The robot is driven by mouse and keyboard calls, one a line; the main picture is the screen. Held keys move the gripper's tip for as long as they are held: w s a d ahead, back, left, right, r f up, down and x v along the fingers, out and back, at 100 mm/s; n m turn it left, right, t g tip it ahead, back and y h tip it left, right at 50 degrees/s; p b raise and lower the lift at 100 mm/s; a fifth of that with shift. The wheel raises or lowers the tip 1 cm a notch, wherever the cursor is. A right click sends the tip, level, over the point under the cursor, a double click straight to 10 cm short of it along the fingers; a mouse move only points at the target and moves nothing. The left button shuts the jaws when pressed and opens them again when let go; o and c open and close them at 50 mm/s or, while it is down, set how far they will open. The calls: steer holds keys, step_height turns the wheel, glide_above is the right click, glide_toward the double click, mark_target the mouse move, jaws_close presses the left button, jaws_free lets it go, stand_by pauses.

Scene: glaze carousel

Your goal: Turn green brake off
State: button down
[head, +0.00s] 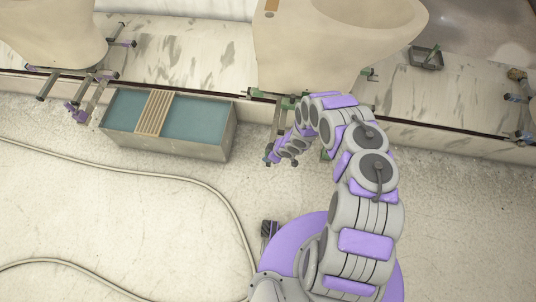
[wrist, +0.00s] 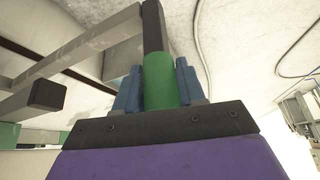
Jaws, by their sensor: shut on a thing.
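The green brake (wrist: 160,92) shows in the wrist view as an upright bar with a green sleeve and a dark upper end. The blue fingers of my gripper (wrist: 159,72) are closed on the green sleeve, one on each side. In the head view my gripper (head: 270,154) is low in front of the marbled ledge, beside a grey metal frame with green parts. The brake's handle is too small there to make out clearly, and my arm hides part of the frame.
A trough of blue-green liquid (head: 198,122) with a slatted wooden board (head: 155,113) stands to the left. A purple-handled frame (head: 92,98) is farther left. A large beige vessel (head: 320,45) stands on the ledge behind. A hose (head: 170,177) crosses the otherwise open floor.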

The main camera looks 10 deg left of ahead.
steer(key=shift+w+d, duration=0.1)
steer(key=shift+d, duration=0.15)
steer(key=c, duration=0.8)
jaws_free()
steer(key=shift+d, duration=0.1)
steer(key=shift+o, duration=0.2)
steer(key=shift+r, duration=0.55)
steer(key=p+v, duration=0.4)
steer(key=v, duration=1.2)
steer(key=shift+d, duration=0.4)
